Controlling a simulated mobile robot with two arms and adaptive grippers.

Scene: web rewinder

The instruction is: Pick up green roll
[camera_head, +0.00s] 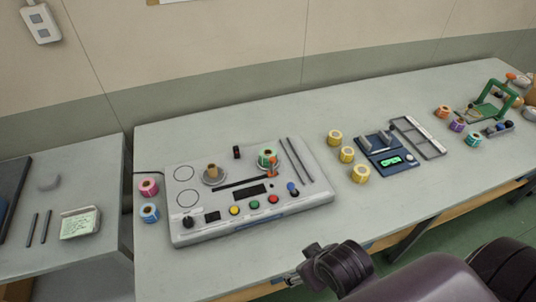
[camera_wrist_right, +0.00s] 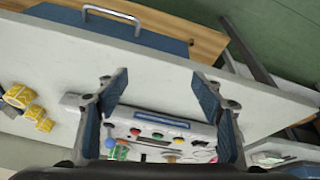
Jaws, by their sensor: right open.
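The green roll (camera_head: 267,158) sits on a spindle at the back right of the grey rewinder machine (camera_head: 300,206), beside an orange part. In the right wrist view, a green patch (camera_wrist_right: 121,153) near the blue knob appears to be this roll, partly hidden. My right arm comes in from the lower right in the head view, with its wrist in front of the table's front edge. In the right wrist view, my right gripper (camera_wrist_right: 161,85) has its fingers wide apart with nothing between them; the machine lies beyond. My left gripper is not in view.
Pink (camera_head: 148,187) and blue (camera_head: 149,212) rolls stand left of the machine. Several yellow rolls (camera_head: 347,155) stand right of it, near a blue scale (camera_head: 384,150). A teal roll (camera_head: 473,139) and a green stand (camera_head: 497,101) are farther right. The table front is clear.

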